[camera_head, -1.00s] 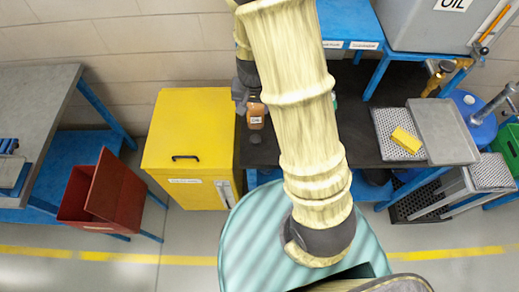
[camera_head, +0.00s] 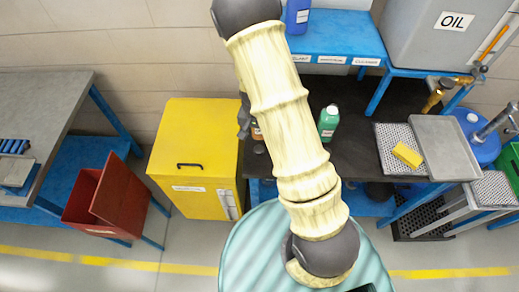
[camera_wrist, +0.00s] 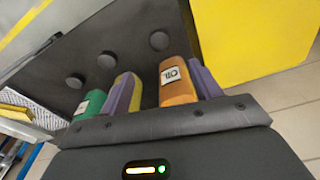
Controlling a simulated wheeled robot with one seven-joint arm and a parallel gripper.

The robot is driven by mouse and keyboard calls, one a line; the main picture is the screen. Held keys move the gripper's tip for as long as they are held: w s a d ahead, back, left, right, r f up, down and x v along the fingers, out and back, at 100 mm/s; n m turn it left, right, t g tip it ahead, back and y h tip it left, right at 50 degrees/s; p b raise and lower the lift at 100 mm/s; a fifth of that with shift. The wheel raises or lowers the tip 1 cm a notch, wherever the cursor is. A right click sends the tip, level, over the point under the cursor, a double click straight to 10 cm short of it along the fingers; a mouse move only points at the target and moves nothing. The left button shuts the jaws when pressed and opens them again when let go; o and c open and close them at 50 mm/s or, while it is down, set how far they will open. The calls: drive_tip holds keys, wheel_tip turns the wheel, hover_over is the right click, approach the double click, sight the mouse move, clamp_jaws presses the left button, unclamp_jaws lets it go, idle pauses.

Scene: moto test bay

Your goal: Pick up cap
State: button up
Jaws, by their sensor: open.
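Three dark round caps lie on the black bench top in the wrist view: one near the orange bottle (camera_wrist: 160,40), one in the middle (camera_wrist: 107,60) and one at the left (camera_wrist: 74,82). One cap (camera_head: 259,149) also shows in the head view, beside the yellow cabinet; my arm hides the others there. My gripper (camera_wrist: 160,70) is open, with its two purple fingers apart. The caps appear beyond the fingertips, and I see no contact. In the head view my arm largely hides the gripper.
An orange oil bottle (camera_wrist: 178,82), a yellow bottle (camera_wrist: 136,92) and a green bottle (camera_wrist: 89,104) stand close to the fingers in the wrist view. The yellow cabinet (camera_head: 195,150) borders the bench (camera_head: 355,160). A perforated tray with a yellow block (camera_head: 407,155) lies right.

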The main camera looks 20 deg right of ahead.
drive_tip(key=p, duration=0.2)
hover_over(259, 149)
drive_tip(key=f, duration=0.7)
drive_tip(key=shift+s+a+f, duration=0.2)
drive_tip(key=shift+s+a, duration=0.05)
drive_tip(key=shift+s, duration=0.05)
drive_tip(key=shift+f, duration=0.2)
drive_tip(key=shift+w, duration=0.1)
drive_tip(key=shift+w+f+p, duration=0.15)
drive_tip(key=shift+f+p, duration=0.15)
drive_tip(key=shift+f, duration=0.1)
drive_tip(key=shift+f+p, duration=0.55)
drive_tip(key=shift+f, duration=0.2)
drive_tip(key=shift+d+f+p, duration=0.2)
drive_tip(key=shift+f+p, duration=0.05)
drive_tip(key=shift+f, duration=0.35)
drive_tip(key=shift+d+f+p, duration=0.15)
drive_tip(key=shift+f+p, duration=0.1)
drive_tip(key=shift+f, duration=0.55)
drive_tip(key=shift+a, duration=0.1)
